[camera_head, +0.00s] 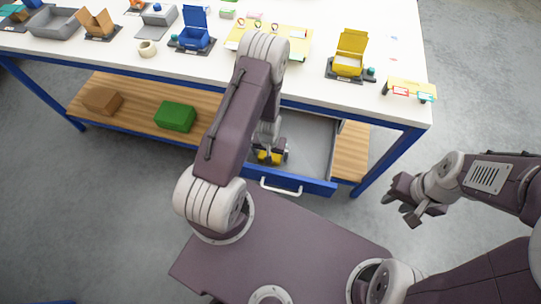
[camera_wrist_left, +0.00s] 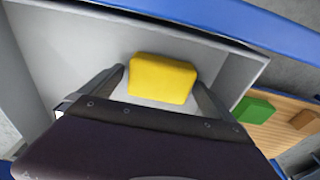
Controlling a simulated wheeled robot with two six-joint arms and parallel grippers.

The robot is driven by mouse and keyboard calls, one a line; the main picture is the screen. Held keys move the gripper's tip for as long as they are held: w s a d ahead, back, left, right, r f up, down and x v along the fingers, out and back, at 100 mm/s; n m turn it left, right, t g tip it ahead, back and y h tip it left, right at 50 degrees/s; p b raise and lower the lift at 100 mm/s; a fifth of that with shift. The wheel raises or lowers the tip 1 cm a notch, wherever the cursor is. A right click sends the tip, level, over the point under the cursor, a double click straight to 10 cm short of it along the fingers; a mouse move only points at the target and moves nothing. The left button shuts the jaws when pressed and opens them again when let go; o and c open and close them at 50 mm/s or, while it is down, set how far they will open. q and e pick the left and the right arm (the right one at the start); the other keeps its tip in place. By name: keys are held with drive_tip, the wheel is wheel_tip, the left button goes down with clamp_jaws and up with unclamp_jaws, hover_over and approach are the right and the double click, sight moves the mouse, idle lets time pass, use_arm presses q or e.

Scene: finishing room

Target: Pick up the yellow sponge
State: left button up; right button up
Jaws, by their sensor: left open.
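The yellow sponge (camera_wrist_left: 162,78) lies on the floor of the open drawer. In the head view only part of the sponge (camera_head: 266,157) shows below my left arm. My left gripper (camera_wrist_left: 163,90) is open, with one finger on each side of the sponge in the left wrist view. I cannot tell whether the fingers touch it. In the head view the left gripper is mostly hidden by its own arm. My right gripper (camera_head: 401,208) is in the air right of the table, its fingers apart and empty.
The grey drawer (camera_head: 312,135) has a blue front (camera_head: 312,186) with a white handle. Its walls surround the left gripper. A lower wooden shelf holds a green block (camera_head: 176,116) and a brown block (camera_head: 103,101). The white tabletop (camera_head: 205,70) above carries several boxes and trays.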

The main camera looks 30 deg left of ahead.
use_arm(q)
drive_tip(key=shift+f, duration=0.25)
drive_tip(key=c, duration=1.3)
drive_tip(key=shift+o, duration=0.2)
drive_tip(key=shift+r, duration=0.15)
